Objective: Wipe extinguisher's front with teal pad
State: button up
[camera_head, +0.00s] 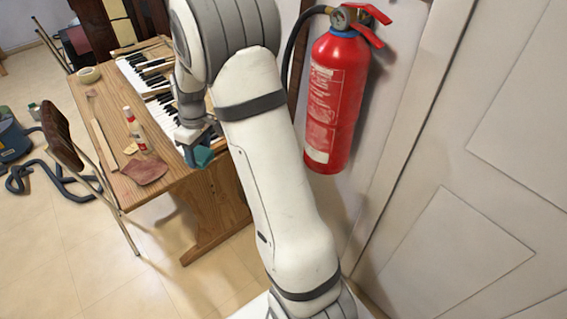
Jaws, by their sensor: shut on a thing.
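The red fire extinguisher (335,100) hangs upright on the wall at the upper right, with a pale label on its front and a black hose on its left side. My gripper (195,143) is left of the extinguisher, well apart from it, over the near right side of the wooden table. It is shut on the teal pad (203,156), which shows just below the fingers. My arm hides part of the space between the table and the extinguisher.
The wooden table (180,190) holds piano keys (133,64), a white bottle (133,125), a tape roll (89,75) and a reddish cloth (146,170). A chair (60,135) stands at its left. A panelled white door (480,200) is on the right.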

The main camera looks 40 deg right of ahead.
jog(key=s+d+f+m+h, duration=0.2)
jog(key=s+d+m+h, duration=0.2)
jog(key=m, duration=0.7)
jog(key=s+d+f+m+h+p, duration=0.1)
jog(key=s+d+m+h, duration=0.3)
jog(key=d+m+h, duration=0.4)
jog(key=s+d+f+m+g+h, duration=0.1)
jog(key=s+d+f+m+h, duration=0.2)
jog(key=m, duration=1.1)
jog(key=s+d+h, duration=0.2)
jog(key=d+h, duration=0.1)
jog(key=shift+d+m+p, duration=0.2)
jog(key=shift+m+p, duration=0.1)
jog(key=shift+w+d+f+n+t+h, duration=0.1)
jog(key=shift+w+n+t+h, duration=0.1)
jog(key=shift+n+t+h, duration=0.6)
jog(key=shift+c, duration=0.2)
jog(key=shift+y, duration=0.3)
jog(key=d, duration=0.2)
jog(key=d+b, duration=0.1)
jog(key=d, duration=0.2)
jog(key=shift+w+d, duration=0.25)
jog(key=shift+d, duration=0.15)
